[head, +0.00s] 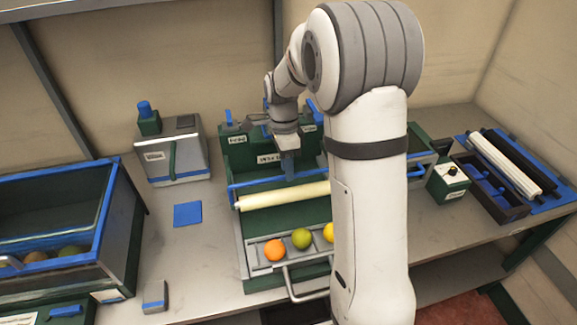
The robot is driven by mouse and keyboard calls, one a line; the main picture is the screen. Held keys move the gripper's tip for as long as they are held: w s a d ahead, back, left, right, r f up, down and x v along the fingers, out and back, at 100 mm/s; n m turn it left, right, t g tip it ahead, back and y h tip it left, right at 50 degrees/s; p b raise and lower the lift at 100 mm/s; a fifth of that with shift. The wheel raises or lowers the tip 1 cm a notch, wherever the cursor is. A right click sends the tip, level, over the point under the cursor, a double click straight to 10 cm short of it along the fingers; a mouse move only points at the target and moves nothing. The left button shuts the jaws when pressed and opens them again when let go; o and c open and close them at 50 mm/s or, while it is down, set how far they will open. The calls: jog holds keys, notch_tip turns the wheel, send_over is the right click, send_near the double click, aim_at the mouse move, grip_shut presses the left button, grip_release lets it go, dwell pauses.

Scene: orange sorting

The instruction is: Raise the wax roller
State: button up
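A cream roller (283,195), which looks like the wax roller, lies level across the green and grey machine (240,152) in the head view. Just behind it runs a blue bar (252,184). An orange (275,250), a green fruit (302,238) and a yellow fruit (329,232) sit in the metal tray (262,278) in front of the roller. My gripper (288,172) points down at the blue bar, behind the roller's middle. It overlaps the bar in the picture; I cannot tell whether it touches or grips it. My arm hides the machine's right side.
A blue-rimmed bin (118,215) with fruit stands at left. A grey box (180,155) stands behind a blue pad (187,214). At right are a small green box (448,180) and a rack with dark and white rollers (513,165). The bench left of the machine is mostly clear.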

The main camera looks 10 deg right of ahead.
jog(key=shift+s+f, duration=0.1)
jog(key=shift+f, duration=0.3)
jog(key=shift+c, duration=0.4)
grip_shut()
